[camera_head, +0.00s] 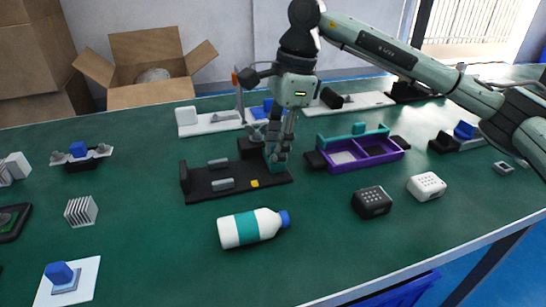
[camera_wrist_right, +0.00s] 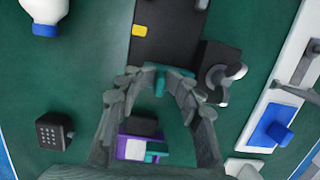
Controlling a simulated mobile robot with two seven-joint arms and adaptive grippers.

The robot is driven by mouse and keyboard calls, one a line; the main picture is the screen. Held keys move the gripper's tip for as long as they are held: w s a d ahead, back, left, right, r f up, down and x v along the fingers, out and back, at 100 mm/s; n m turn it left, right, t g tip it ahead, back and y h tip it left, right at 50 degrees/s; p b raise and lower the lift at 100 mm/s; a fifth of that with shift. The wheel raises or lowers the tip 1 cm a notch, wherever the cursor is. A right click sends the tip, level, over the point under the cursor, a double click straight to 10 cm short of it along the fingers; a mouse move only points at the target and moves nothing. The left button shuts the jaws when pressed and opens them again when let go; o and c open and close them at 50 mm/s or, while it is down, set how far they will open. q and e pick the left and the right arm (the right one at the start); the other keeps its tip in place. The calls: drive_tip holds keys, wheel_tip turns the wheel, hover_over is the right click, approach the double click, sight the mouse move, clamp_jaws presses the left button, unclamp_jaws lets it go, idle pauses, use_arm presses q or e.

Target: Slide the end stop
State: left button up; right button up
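A long black base plate (camera_head: 236,184) lies on the green table in the head view, with an upright block at its left end, grey cylinders and a yellow square. A teal piece, which I take as the end stop, is at the plate's right end; it shows between my right fingers in the wrist view (camera_wrist_right: 161,82). My right gripper (camera_head: 276,158) points down at that end. Its fingers (camera_wrist_right: 166,76) reach both sides of the teal piece, with tips close to it; firm contact cannot be made out. My left gripper is out of view.
A black block with a grey knob (camera_wrist_right: 222,70) stands close beside the fingers. A purple tray (camera_head: 362,154) is to the right, and a white bottle (camera_head: 250,228) lies in front. Black (camera_head: 372,202) and white (camera_head: 426,186) keypad boxes stand front right.

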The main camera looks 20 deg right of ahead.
sight(272, 145)
drive_tip(key=shift+s+d+f, duration=0.1)
drive_tip(key=shift+s+f, duration=0.05)
drive_tip(key=shift+f, duration=0.3)
drive_tip(key=shift+a+p+v, duration=0.25)
drive_tip(key=shift+p+v, duration=0.45)
drive_tip(key=shift+v, duration=0.45)
drive_tip(key=shift+a+p+v, duration=0.25)
drive_tip(key=shift+p+v, duration=0.4)
drive_tip(key=shift+v, duration=0.5)
drive_tip(key=shift+r, duration=0.45)
